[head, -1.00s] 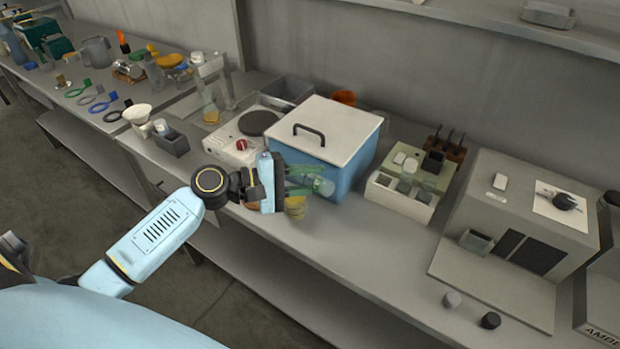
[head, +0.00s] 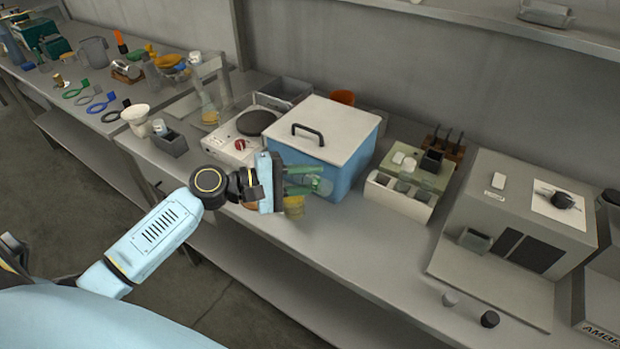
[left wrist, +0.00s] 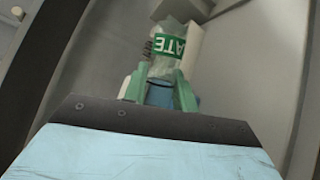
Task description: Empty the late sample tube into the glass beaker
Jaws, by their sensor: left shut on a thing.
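My left gripper (head: 302,182) is shut on the late sample tube (head: 323,186), a clear tube lying near level in front of the blue box. In the left wrist view the tube (left wrist: 172,62) sits between the green fingers (left wrist: 158,92). Its green label reads "ATE" upside down, with the rest out of sight. A clear glass vessel with amber at its base, which looks like the glass beaker (head: 210,108), stands left of the hotplate, apart from the gripper. A yellow item (head: 293,206) shows just below the gripper; I cannot tell what it is. My right gripper is out of view.
The blue box with a white lid (head: 325,135) stands right behind the gripper. The hotplate (head: 238,145) is to its left. A compartment rack (head: 398,195) and a grey machine (head: 520,205) are to the right.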

